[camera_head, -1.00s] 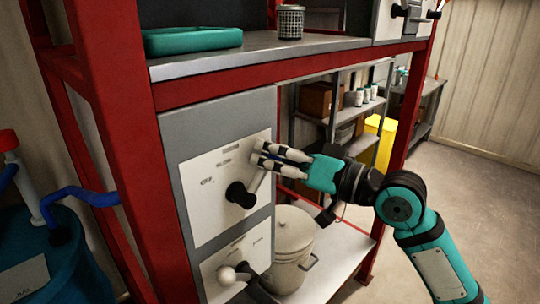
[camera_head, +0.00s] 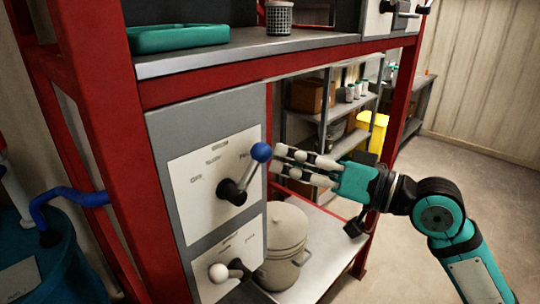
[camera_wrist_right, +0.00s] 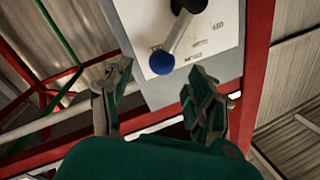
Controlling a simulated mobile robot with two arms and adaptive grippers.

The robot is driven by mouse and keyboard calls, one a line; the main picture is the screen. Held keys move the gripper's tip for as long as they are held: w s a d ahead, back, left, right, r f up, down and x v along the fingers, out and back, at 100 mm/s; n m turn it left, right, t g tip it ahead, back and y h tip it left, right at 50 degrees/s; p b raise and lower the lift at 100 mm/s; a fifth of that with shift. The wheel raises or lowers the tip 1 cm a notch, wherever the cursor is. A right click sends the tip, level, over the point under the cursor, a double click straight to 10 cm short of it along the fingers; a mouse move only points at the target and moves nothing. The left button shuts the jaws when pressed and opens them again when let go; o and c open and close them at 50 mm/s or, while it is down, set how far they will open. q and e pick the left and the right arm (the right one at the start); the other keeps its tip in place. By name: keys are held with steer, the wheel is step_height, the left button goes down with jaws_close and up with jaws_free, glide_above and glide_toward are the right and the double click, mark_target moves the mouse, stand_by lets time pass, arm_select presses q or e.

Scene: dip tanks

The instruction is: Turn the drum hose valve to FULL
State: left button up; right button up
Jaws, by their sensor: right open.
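The upper valve panel (camera_head: 192,215) is white, on a grey cabinet face. Its lever (camera_head: 243,178) runs from a black hub (camera_head: 232,191) up and right to a blue ball knob (camera_head: 261,152). The lever points toward a partly covered label at the panel's upper right; "OFF" is at the left. My right gripper (camera_head: 278,160) is open and empty, just right of the knob and apart from it. In the right wrist view the blue knob (camera_wrist_right: 162,62) sits ahead, between and beyond the spread fingers (camera_wrist_right: 160,100). My left gripper is not in view.
A second panel below has a white-knobbed lever (camera_head: 218,272). A lidded pot (camera_head: 288,230) stands on the low shelf right of the cabinet. Red frame posts (camera_head: 105,150) border the cabinet. A blue drum with a blue hose (camera_head: 75,197) is at left. Open floor lies at right.

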steer(key=v, duration=0.6)
steer(key=shift+f, duration=0.1)
